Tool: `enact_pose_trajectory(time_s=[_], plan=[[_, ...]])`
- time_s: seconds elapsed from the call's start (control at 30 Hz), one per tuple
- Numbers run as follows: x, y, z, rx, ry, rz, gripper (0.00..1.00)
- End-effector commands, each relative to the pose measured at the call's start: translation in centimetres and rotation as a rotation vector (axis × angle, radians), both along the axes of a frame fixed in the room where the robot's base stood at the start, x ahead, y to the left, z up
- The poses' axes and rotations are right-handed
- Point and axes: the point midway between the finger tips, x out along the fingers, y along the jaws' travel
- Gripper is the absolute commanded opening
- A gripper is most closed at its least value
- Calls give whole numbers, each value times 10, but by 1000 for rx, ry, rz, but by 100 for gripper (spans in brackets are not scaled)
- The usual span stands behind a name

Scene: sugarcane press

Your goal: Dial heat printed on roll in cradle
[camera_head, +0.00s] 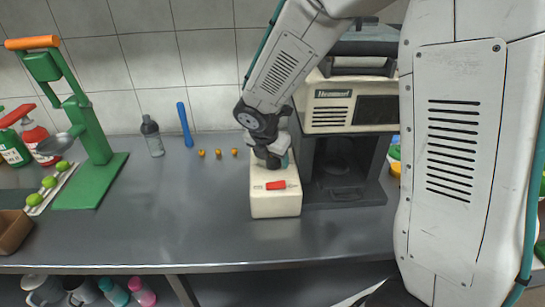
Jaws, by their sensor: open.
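A low cream box (275,205) with a red switch (276,185) on its top stands on the steel counter. My gripper (275,162) points down over the back part of this box, jaws open. A small teal part shows at the jaws; I cannot tell whether it is a dial or whether the jaws touch it. Any dial markings are hidden or too small to read. A pale roll-like cylinder (358,63) lies across the top of the cream and dark machine (328,118) at right. No print on it is readable.
A green press (95,140) with an orange handle stands at left, near a tray of limes (50,187) and sauce bottles. The counter's middle (170,215) is clear.

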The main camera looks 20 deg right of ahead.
Motion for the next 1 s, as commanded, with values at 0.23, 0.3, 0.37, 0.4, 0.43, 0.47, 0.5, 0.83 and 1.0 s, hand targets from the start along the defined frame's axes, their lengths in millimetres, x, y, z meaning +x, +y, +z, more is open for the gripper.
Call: enact_pose_trajectory(time_s=[0.23, 0.3, 0.37, 0.4, 0.43, 0.47, 0.5, 0.83, 1.0], plan=[[-7, 9, 30, 2, -6, 1, 59], [-11, 13, 42, 1, -7, 1, 59], [-14, 15, 51, 1, -4, 1, 59], [-15, 17, 56, 1, -5, 2, 59], [-16, 18, 59, 1, -4, 1, 59], [-17, 19, 62, 1, -3, 0, 59], [-18, 20, 66, 1, -3, 1, 59], [-20, 22, 72, 0, 0, 0, 59], [-20, 22, 71, 1, -1, 0, 59]])
